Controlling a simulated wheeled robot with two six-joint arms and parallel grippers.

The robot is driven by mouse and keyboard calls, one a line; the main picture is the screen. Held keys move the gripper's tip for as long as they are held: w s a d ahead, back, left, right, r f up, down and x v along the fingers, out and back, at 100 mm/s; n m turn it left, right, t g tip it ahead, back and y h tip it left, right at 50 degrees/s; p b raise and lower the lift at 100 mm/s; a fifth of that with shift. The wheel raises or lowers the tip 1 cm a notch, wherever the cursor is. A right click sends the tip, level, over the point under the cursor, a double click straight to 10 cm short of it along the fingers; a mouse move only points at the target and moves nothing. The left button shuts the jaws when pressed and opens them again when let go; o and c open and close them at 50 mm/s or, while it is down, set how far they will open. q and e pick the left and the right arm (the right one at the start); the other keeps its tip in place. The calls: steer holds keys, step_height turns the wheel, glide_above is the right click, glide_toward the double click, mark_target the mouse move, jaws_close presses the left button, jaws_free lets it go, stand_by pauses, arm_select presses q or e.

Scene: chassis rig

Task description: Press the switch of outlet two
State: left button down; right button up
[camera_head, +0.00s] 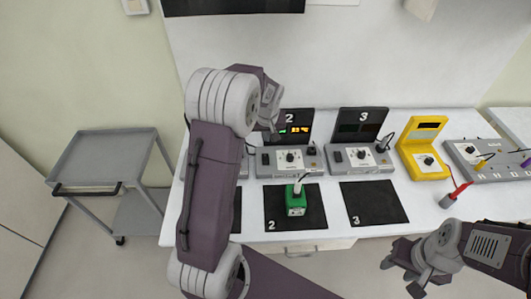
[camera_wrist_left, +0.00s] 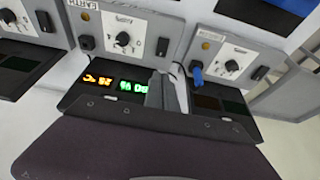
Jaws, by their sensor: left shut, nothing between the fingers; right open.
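The outlet two unit (camera_head: 283,170) is a grey box with a knob and a raised dark panel marked 2, its display (camera_head: 294,130) lit orange and green. The lit display also shows in the left wrist view (camera_wrist_left: 118,85), where the picture is upside down. A black rocker switch (camera_wrist_left: 163,47) sits beside the unit's knob (camera_wrist_left: 123,39); in the head view the switch (camera_head: 265,159) is at the unit's left end. My left gripper (camera_head: 275,134) is shut and empty by the panel's left edge, close to the switch; I cannot see contact. My right gripper (camera_head: 402,278) is open at the lower right.
The outlet three unit (camera_head: 350,168) stands to the right, with a yellow device (camera_head: 423,160) beyond it. A green block (camera_head: 296,203) with a plug stands on mat 2 (camera_head: 275,222). My left arm hides most of outlet one. A grey cart (camera_head: 100,160) stands left.

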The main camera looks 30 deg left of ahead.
mark_target(265, 159)
arm_select(q)
steer(key=x, duration=0.4)
steer(key=p+x, duration=0.1)
steer(key=x, duration=0.8)
steer(key=shift+s+d+f+p, duration=0.1)
steer(key=shift+s+f+p, duration=0.1)
steer(key=shift+f+p, duration=0.25)
steer(key=shift+f, duration=0.15)
steer(key=shift+w+f+b, duration=0.15)
steer(key=shift+f+b, duration=0.35)
steer(key=shift+b, duration=0.25)
steer(key=shift+r+p, duration=0.3)
steer(key=shift+p, duration=0.05)
steer(key=shift+s+d+f+b, duration=0.1)
steer(key=shift+s+f+b, duration=0.1)
steer(key=shift+s+b, duration=0.2)
steer(key=shift+s+d+r+b, duration=0.1)
steer(key=shift+s+d+b, duration=0.2)
steer(key=shift+s+b, duration=0.15)
steer(key=shift+r, duration=0.1)
